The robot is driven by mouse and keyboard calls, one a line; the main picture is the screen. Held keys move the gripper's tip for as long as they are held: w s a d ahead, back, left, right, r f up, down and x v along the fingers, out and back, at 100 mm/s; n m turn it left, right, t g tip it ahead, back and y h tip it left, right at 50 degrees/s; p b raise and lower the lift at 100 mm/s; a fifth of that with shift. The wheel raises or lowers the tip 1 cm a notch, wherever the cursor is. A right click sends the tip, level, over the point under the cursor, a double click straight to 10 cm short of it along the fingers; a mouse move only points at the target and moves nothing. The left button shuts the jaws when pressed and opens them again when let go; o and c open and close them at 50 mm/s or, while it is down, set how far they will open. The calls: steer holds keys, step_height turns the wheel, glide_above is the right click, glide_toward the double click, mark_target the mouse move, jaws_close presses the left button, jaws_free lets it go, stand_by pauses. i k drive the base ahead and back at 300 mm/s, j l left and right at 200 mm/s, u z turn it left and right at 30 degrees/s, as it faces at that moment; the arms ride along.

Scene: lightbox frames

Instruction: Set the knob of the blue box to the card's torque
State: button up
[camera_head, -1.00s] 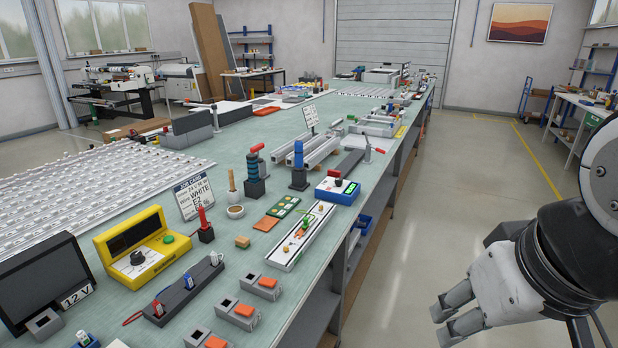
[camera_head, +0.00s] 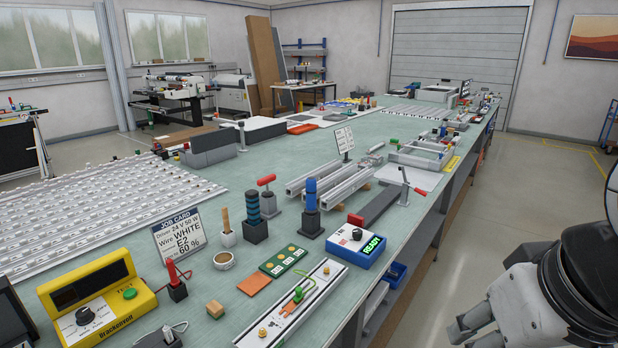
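The blue box (camera_head: 341,251) sits near the right edge of the long green bench. It has a pale top, a dark knob (camera_head: 357,234) and a green display reading "READY". A red part stands at its back. The knob's setting is too small to read. The job card (camera_head: 178,235) stands to the left; it reads "Driver 24 V 50 W", "Wire WHITE", "E2" and a last line ending in 60 %, its first word hard to read. My gripper (camera_head: 455,335) is at the lower right, off the bench, fingers apart and empty, partly cut off by the frame.
Upright blue-handled tools (camera_head: 311,205) stand left of the blue box. A white rail (camera_head: 300,305) with small parts lies in front of it. Grey metal profiles (camera_head: 335,182) and a red-handled lever (camera_head: 405,185) are behind it. A yellow tester (camera_head: 92,300) is at the left.

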mark_target(357, 233)
steer(key=i+l+u, duration=0.1)
steer(key=i+l, duration=0.2)
steer(key=i+l+u, duration=0.1)
steer(key=i+l, duration=0.15)
steer(key=l, duration=0.2)
steer(key=i+l, duration=0.25)
steer(key=l, duration=0.2)
steer(key=i+l+u, duration=0.15)
steer(key=l, duration=0.25)
steer(key=i+l+u, duration=0.1)
steer(key=i+l, duration=0.2)
steer(key=l, duration=0.15)
steer(key=i+l+u, duration=0.1)
steer(key=i+l, duration=0.15)
steer(key=l, duration=0.2)
steer(key=i+l+u, duration=0.1)
steer(key=l, duration=0.35)
steer(key=i+l+u, duration=0.1)
steer(key=i+l, duration=0.15)
steer(key=l, duration=0.25)
steer(key=u, duration=1.25)
steer(key=i+l+u, duration=0.2)
steer(key=l, duration=0.2)
steer(key=j+z, duration=0.45)
steer(key=j, duration=0.35)
steer(key=k, duration=0.15)
